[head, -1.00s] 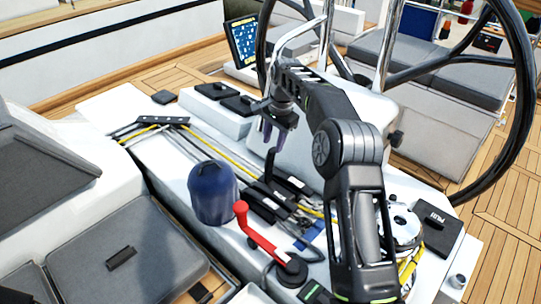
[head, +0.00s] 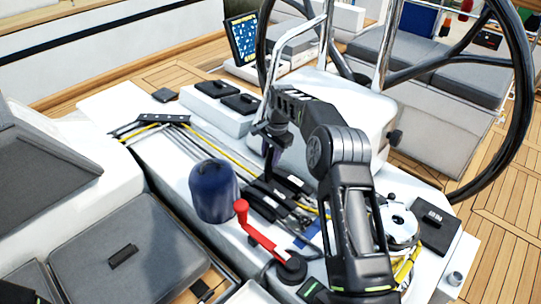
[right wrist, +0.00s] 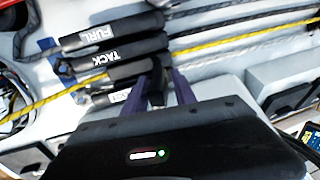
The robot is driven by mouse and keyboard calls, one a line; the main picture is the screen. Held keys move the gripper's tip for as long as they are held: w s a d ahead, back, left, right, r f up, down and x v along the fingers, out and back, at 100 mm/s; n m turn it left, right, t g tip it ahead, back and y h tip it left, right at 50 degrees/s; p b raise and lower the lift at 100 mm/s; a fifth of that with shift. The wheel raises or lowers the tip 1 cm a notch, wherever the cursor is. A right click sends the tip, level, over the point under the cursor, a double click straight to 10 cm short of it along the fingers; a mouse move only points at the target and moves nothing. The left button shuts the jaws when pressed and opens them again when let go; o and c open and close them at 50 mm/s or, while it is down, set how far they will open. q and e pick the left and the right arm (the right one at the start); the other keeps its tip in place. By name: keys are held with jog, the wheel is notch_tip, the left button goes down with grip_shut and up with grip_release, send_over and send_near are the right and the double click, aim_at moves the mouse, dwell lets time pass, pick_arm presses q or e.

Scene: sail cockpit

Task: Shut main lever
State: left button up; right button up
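A bank of black clutch levers (head: 268,197) sits on the white console. In the right wrist view one lever is labelled FURL (right wrist: 110,35) and one TACK (right wrist: 112,56); both lie flat. A third label (right wrist: 118,96) is partly hidden and unreadable. A dark lever (right wrist: 157,90) stands raised between the purple fingers of my right gripper (right wrist: 166,88). I cannot read a name on it. In the head view my right gripper (head: 269,158) points down over the clutch bank, its fingers apart around the lever. My left gripper is not in view.
A blue covered winch (head: 213,191) and a red-handled crank (head: 258,235) stand in front of the levers. Yellow and grey ropes (head: 203,145) run along the console. A large steering wheel (head: 530,110) and a silver winch (head: 398,225) are to the right.

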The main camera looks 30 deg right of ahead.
grip_shut()
dwell(1.2)
